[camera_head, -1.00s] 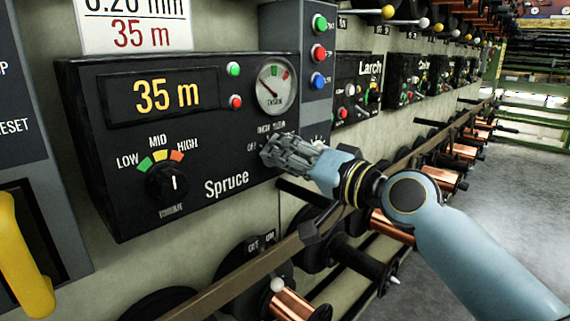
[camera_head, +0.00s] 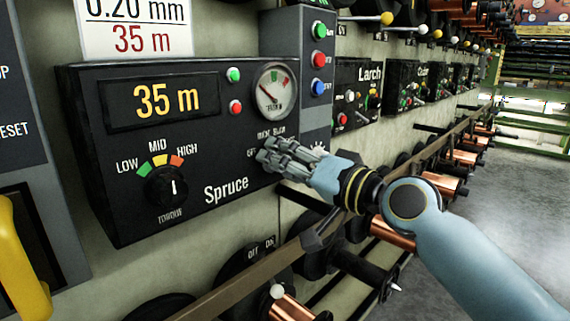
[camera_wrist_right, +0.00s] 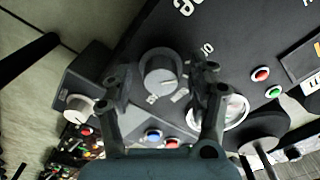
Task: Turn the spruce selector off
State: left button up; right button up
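The black Spruce panel (camera_head: 215,205) shows "35 m" on its display. Its selector knob (camera_wrist_right: 160,75), round and grey, shows in the right wrist view, between and beyond the two fingers. Small labels lie around it; in the head view "OFF", "INCH" and "SLOW" are partly readable, and the knob itself is hidden by my right gripper (camera_head: 284,158). In the wrist view the fingers of my right gripper (camera_wrist_right: 161,80) are spread on either side of the knob; I see gaps and cannot tell of any contact. The knob's exact setting is too small to read. My left gripper is not in view.
The torque knob (camera_head: 167,186) sits lower left on the panel. A tension gauge (camera_head: 276,90) is above my gripper, and a grey button box (camera_head: 318,60) stands to its right. A brown rail (camera_head: 235,287) with copper spools runs below. A yellow handle (camera_head: 20,265) is at far left.

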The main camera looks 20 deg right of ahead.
jog(key=v, duration=1.2)
dwell(0.3)
